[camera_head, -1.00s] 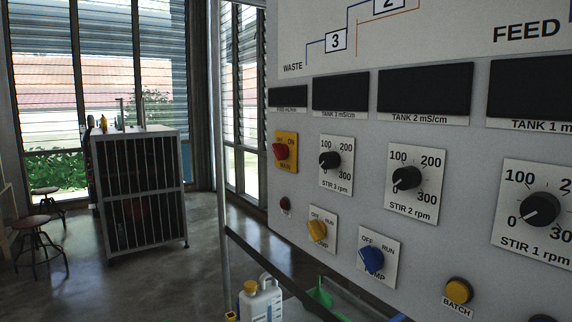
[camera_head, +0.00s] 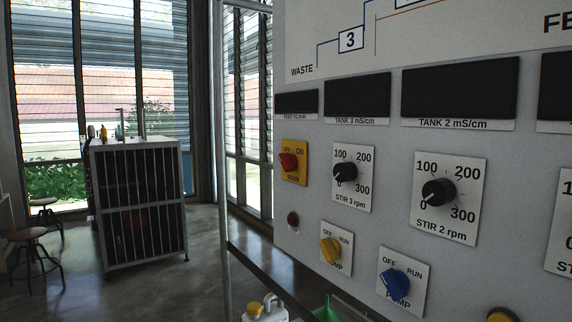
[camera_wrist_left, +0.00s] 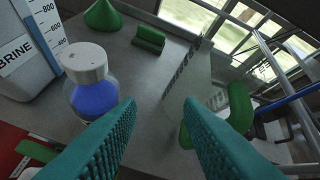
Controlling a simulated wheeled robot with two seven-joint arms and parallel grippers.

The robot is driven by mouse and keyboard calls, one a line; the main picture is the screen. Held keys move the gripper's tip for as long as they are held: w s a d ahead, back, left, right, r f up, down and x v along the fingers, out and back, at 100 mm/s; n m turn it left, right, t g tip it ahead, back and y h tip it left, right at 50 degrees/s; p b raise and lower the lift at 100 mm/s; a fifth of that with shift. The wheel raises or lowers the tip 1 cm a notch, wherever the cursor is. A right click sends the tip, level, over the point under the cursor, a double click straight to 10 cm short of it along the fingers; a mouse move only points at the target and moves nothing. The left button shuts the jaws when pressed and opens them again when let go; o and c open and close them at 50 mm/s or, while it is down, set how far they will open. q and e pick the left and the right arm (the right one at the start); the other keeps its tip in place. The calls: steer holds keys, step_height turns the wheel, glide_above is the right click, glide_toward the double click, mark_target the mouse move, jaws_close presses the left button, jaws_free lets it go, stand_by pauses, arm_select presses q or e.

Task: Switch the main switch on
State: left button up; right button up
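The main switch (camera_head: 288,162) is a red knob on a yellow plate (camera_head: 301,170) marked OFF, ON and MAIN, at the left edge of the grey control panel in the head view. The knob looks turned toward the OFF side. Neither gripper shows in the head view. In the left wrist view my left gripper (camera_wrist_left: 160,125) shows two teal ribbed fingers, spread apart with nothing between them. It is over a grey surface, and the main switch is not in that view. My right gripper is not in view.
The panel also bears STIR dials (camera_head: 345,172), a yellow pump switch (camera_head: 330,250) and a blue pump switch (camera_head: 395,284). In the left wrist view a blue-filled bottle (camera_wrist_left: 92,95) and a brine container (camera_wrist_left: 30,50) stand near my left gripper. Stools (camera_head: 34,240) are at far left.

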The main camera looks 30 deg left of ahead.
arm_select(q)
steer(key=w+a+r+n+t, duration=0.1)
steer(key=w+a+r, duration=0.1)
steer(key=r, duration=0.5)
steer(key=w+a+r+t, duration=0.1)
steer(key=w+a+r, duration=0.15)
steer(key=r, duration=0.45)
steer(key=n+t+h, duration=0.3)
steer(key=n+t, duration=0.1)
steer(key=t, duration=0.1)
glide_toward(282, 163)
steer(key=p+x, duration=0.2)
steer(key=p, duration=0.1)
steer(key=p+x, duration=0.3)
steer(key=p, duration=0.1)
steer(key=p+x, duration=0.3)
steer(key=shift+w+r+p, duration=0.1)
steer(key=shift+r+p, duration=0.2)
steer(key=shift+w+d+f, duration=0.2)
steer(key=shift+w, duration=0.1)
steer(key=shift+f, duration=0.1)
steer(key=shift+w+p, duration=0.15)
steer(key=shift+p, duration=0.2)
steer(key=shift+w+d, duration=0.1)
